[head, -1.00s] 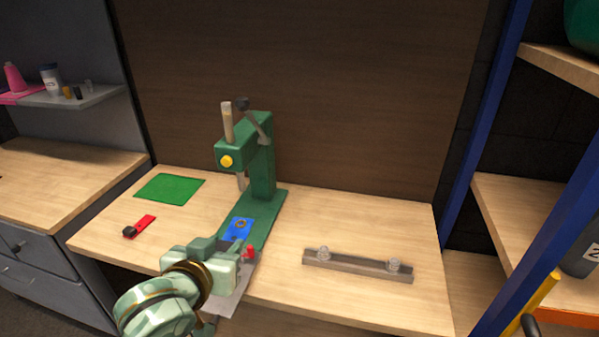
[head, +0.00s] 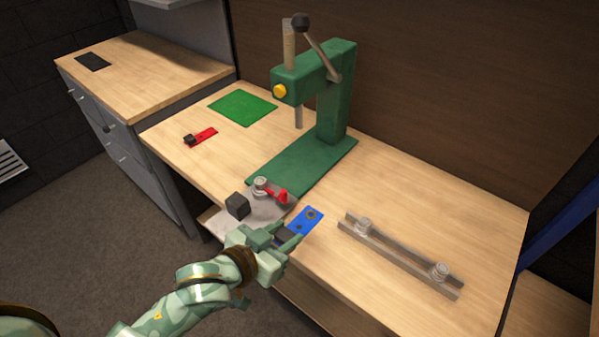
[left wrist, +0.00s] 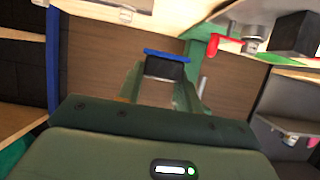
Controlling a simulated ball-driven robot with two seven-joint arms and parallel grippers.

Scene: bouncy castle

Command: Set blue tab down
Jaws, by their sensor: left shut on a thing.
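My left gripper (head: 283,238) is shut on the black block of the blue tab (head: 308,218), a flat blue strip with round marks on it. The tab is at the front edge of the workbench, in front of the green press (head: 335,110) and clear of its base. I cannot tell if it touches the wood. In the left wrist view the blue tab (left wrist: 167,53) shows edge-on, with its black block (left wrist: 165,68) between the fingers (left wrist: 162,82). My right gripper is not in view.
A grey fixture plate with a red clamp handle (head: 275,194) and black block (head: 237,206) is just left of the tab. A metal rail (head: 400,257) with two knobs lies to the right. A red tab (head: 204,136) and green mat (head: 243,107) lie at the back left.

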